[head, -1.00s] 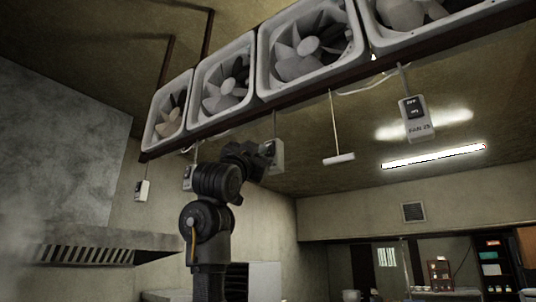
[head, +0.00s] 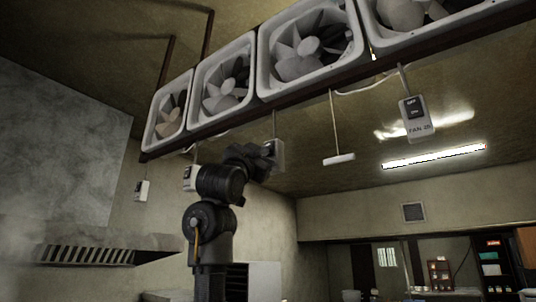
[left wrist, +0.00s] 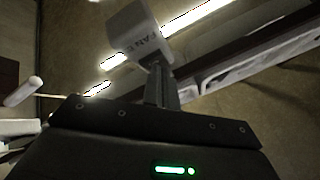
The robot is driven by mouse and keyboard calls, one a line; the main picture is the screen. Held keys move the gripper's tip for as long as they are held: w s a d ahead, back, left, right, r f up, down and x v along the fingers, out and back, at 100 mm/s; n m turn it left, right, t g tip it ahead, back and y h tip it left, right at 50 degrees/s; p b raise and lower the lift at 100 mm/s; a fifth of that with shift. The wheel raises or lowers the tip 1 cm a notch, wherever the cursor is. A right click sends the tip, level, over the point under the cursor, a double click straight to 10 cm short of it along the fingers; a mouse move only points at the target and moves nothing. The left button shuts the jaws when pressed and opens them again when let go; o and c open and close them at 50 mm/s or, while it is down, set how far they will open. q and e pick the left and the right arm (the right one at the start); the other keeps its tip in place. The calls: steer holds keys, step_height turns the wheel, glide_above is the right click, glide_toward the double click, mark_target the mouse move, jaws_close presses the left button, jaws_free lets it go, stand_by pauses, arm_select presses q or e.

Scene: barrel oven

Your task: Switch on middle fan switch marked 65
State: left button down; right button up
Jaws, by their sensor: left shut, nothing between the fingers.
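Several white fan switch boxes hang below the row of fans. One switch box (head: 279,159) hangs right at the tip of my left gripper (head: 268,150), which partly covers it in the head view. In the left wrist view the closed fingers (left wrist: 160,85) point at a white box (left wrist: 137,33) with "FAN" on it; its number is not clearly readable. The fingertips are at or very near its lower edge; I cannot tell if they touch. The rocker on this box is hidden. My left gripper is shut and empty. My right gripper is not in view.
A box marked FAN 25 (head: 416,120) hangs to the right with OFF and ON labels. Two more boxes hang left (head: 142,190) and behind my arm (head: 189,178). Large fans (head: 308,50) line the beam above. A white pull handle (head: 339,159) hangs to the right.

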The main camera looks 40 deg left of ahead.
stand_by(0.4)
arm_select(q)
steer(key=shift+s+r+b, duration=0.1)
steer(key=shift+s+b, duration=0.35)
steer(key=shift+s, duration=0.3)
steer(key=s, duration=0.1)
steer(key=s+b, duration=0.1)
steer(key=s, duration=0.1)
steer(key=s+b, duration=0.1)
steer(key=s, duration=0.1)
steer(key=shift+r, duration=0.3)
